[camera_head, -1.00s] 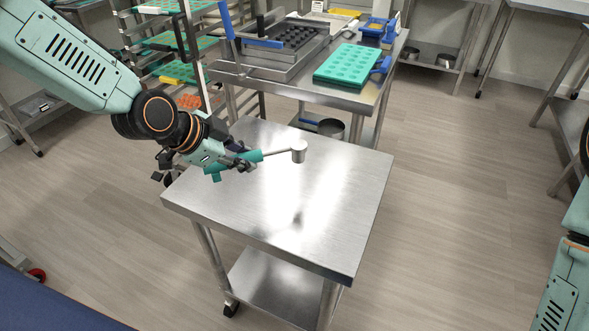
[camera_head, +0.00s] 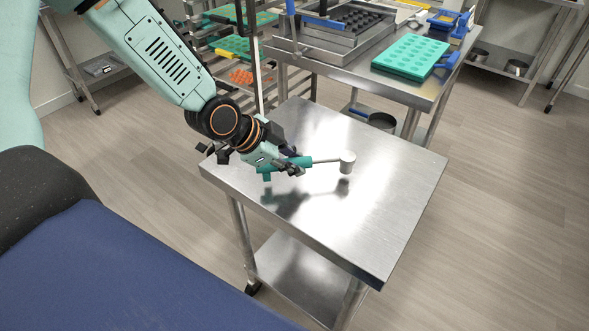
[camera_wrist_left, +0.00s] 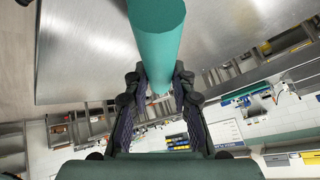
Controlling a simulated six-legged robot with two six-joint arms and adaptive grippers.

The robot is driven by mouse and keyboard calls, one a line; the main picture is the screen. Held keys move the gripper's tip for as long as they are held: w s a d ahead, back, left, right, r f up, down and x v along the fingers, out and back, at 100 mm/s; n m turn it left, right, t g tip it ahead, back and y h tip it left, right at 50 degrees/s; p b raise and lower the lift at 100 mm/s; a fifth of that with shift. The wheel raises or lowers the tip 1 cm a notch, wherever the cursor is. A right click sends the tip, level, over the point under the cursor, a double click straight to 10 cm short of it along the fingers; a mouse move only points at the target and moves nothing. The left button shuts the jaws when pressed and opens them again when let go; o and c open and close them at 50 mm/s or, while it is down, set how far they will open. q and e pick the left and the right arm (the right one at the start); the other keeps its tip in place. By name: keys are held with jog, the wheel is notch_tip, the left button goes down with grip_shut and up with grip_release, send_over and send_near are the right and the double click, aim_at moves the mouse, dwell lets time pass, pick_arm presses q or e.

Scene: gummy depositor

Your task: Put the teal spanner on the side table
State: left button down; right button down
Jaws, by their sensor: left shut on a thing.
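The teal spanner (camera_head: 324,161) has a teal handle, a thin metal shaft and a grey cylindrical head. It lies roughly level over the steel side table (camera_head: 374,222), its head pointing right. My left gripper (camera_head: 292,166) is shut on the handle. A dark reflection shows on the tabletop below the gripper and the head, and the spanner looks a little above the surface. In the left wrist view the teal handle (camera_wrist_left: 158,40) runs between the two dark fingers (camera_wrist_left: 158,100); the head is out of that view. My right gripper is not in view.
A steel bench behind holds a teal mould (camera_head: 411,56) and a metal tray with a dark mould (camera_head: 352,22). A rack with coloured trays (camera_head: 236,46) stands at the back left. The side table's top is otherwise bare.

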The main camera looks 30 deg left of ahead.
pick_arm(q)
jog(key=shift+s+d+f, duration=0.1)
jog(key=shift+d+f, duration=0.05)
jog(key=shift+f, duration=0.8)
jog(key=shift+w, duration=0.2)
jog(key=c, duration=1.5)
grip_release()
jog(key=shift+a+f, duration=0.1)
jog(key=shift+a, duration=0.1)
jog(key=o, duration=0.4)
jog(key=shift+s+d+r, duration=0.2)
jog(key=shift+w+a+f, duration=0.1)
jog(key=shift+w+a, duration=0.05)
